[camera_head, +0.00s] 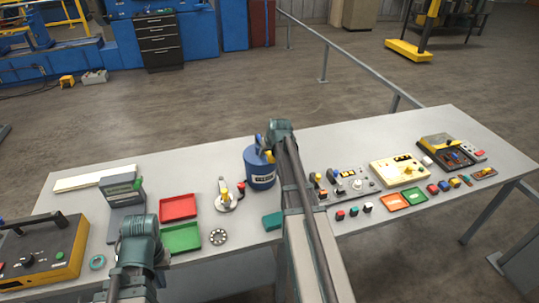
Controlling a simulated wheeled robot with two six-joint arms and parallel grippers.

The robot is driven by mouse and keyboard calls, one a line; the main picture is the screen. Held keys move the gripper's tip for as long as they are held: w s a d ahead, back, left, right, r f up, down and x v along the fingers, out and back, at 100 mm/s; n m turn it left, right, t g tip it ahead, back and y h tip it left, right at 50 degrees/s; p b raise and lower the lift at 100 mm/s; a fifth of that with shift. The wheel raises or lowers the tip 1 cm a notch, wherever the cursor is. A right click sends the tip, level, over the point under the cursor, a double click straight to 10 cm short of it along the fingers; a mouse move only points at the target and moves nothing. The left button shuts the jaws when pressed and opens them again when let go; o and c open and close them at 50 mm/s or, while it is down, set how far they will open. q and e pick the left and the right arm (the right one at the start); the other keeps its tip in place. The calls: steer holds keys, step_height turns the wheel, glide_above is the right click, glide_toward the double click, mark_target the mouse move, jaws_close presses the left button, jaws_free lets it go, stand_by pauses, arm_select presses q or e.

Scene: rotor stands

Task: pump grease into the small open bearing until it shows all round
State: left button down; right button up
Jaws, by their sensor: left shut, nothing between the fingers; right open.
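A small grey ring with balls, which looks like the open bearing (218,237), lies flat on the table right of the green tray. No grease can be made out on it at this size. A blue can with a pale label (262,177), perhaps the grease pump, stands upright at mid-table. My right gripper (280,130) is at the far side of the can, open; its fingertips are hidden, and contact with the can is unclear. My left gripper (138,227) is over the table left of the green tray, shut and empty; its fingertips are hidden.
A red tray (179,207) and a green tray (181,238) lie left of the bearing. A white round stand (227,203) is behind it. A teal block (272,221) lies by the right arm. A yellow-black box (42,258) sits left; panels and small parts fill the right side.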

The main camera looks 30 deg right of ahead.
jaws_close()
steer(key=shift+f+b, duration=2.55)
steer(key=shift+b, duration=0.05)
steer(key=shift+r+p, duration=2.55)
steer(key=shift+p, duration=0.1)
steer(key=shift+o, duration=0.4)
jaws_free()
steer(key=shift+s, duration=0.1)
